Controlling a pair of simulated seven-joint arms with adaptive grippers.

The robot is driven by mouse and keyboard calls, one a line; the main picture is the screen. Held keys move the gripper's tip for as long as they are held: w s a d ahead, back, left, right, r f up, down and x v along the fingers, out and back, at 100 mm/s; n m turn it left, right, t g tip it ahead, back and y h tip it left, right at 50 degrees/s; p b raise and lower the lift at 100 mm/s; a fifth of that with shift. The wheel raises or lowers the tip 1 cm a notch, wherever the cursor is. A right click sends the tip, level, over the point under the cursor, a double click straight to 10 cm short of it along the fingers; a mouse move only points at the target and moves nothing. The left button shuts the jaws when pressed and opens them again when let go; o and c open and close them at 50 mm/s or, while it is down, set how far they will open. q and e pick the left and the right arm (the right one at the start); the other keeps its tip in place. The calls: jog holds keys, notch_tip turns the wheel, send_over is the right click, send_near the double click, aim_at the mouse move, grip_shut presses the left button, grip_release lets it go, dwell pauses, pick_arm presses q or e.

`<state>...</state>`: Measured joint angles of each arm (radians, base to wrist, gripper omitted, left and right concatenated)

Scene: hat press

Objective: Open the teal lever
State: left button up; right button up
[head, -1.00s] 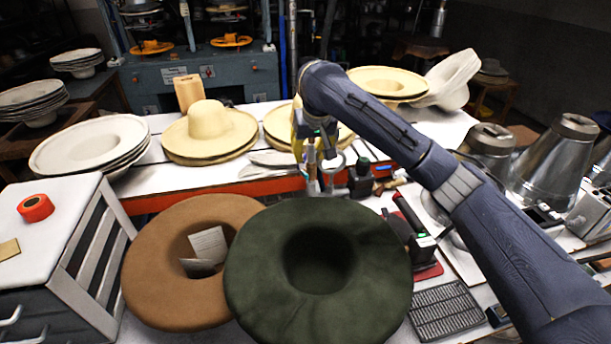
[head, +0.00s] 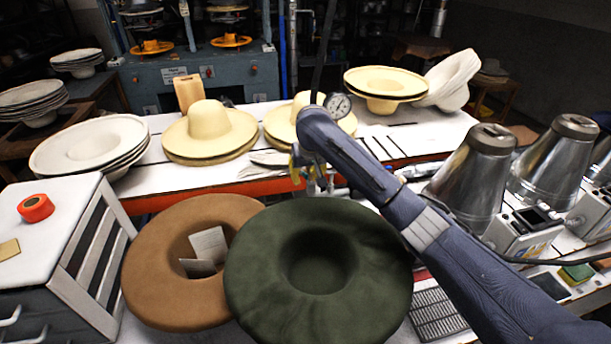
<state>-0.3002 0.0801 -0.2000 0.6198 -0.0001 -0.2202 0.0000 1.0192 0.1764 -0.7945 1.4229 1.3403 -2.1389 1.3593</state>
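I cannot make out a teal lever in the head view; it may be hidden behind my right arm. A round dial gauge (head: 338,105) with a white face shows just above my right wrist. A small yellow part (head: 294,166) shows at the left of that wrist. My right gripper (head: 314,184) is small, points down behind the hats, and is partly covered by my own arm. Its fingers blend with metal parts there, so I cannot tell whether it is open or shut. My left gripper is not in view.
A dark green felt hat (head: 250,265) and a brown felt hat (head: 150,275) fill the front. Straw hats (head: 207,120) stand on the white table behind. Metal cones (head: 474,170) stand at the right. A white cabinet (head: 75,200) is at the left.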

dwell(0.3)
grip_shut()
dwell(0.3)
